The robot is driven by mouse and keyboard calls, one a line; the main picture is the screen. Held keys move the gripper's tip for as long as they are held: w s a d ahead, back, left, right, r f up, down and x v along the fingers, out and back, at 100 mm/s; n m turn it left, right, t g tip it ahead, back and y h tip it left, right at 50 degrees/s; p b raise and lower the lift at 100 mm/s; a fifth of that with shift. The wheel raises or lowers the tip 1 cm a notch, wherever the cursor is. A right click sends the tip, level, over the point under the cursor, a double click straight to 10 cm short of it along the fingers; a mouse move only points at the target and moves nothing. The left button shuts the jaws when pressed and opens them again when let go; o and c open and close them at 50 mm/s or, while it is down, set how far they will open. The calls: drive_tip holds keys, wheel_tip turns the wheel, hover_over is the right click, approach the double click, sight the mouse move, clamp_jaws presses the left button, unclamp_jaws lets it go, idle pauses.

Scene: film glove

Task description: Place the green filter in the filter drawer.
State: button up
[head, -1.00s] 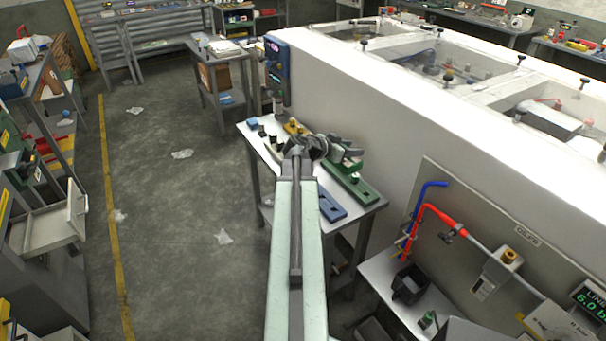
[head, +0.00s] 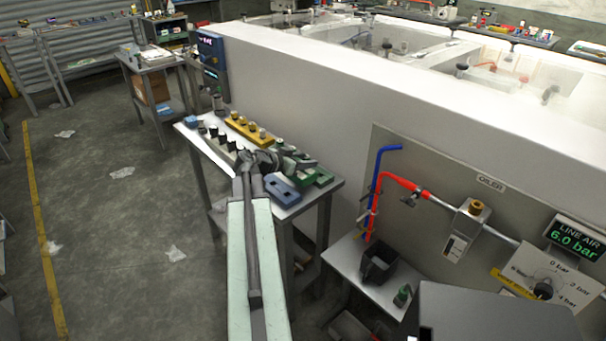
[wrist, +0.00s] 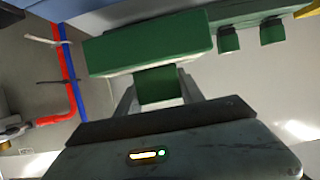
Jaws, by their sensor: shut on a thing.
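My gripper (wrist: 158,92) is shut on the narrow grip of a green block, which I take to be the green filter (wrist: 148,45). In the wrist view the block spans the upper middle, beyond the fingers. A green rack or bar (wrist: 242,12) with green knobs shows behind it at the upper right. In the head view my gripper (head: 272,156) is over the small workbench, and the arm partly hides what it holds. I cannot make out the filter drawer for certain.
The workbench (head: 334,187) carries a yellow rack (head: 250,131) with knobs, a blue block (head: 283,190) and several dark pegs. A long white machine wall (head: 330,120) stands behind it. A low stand with a black open bin (head: 379,262) is at the right. Floor at left is mostly clear.

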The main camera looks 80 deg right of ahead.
wheel_tip(320, 180, down, 4)
drive_tip(key=b, duration=0.3)
drive_tip(key=shift+b, duration=0.4)
drive_tip(key=shift+r, duration=0.25)
drive_tip(key=shift+f, duration=0.15)
drive_tip(key=o, duration=1.5)
drive_tip(key=shift+c, duration=0.2)
drive_tip(key=shift+r+p, duration=0.3)
drive_tip(key=shift+p, duration=0.05)
drive_tip(key=p+v, duration=0.4)
drive_tip(key=v, duration=0.8)
drive_tip(key=shift+f, duration=0.1)
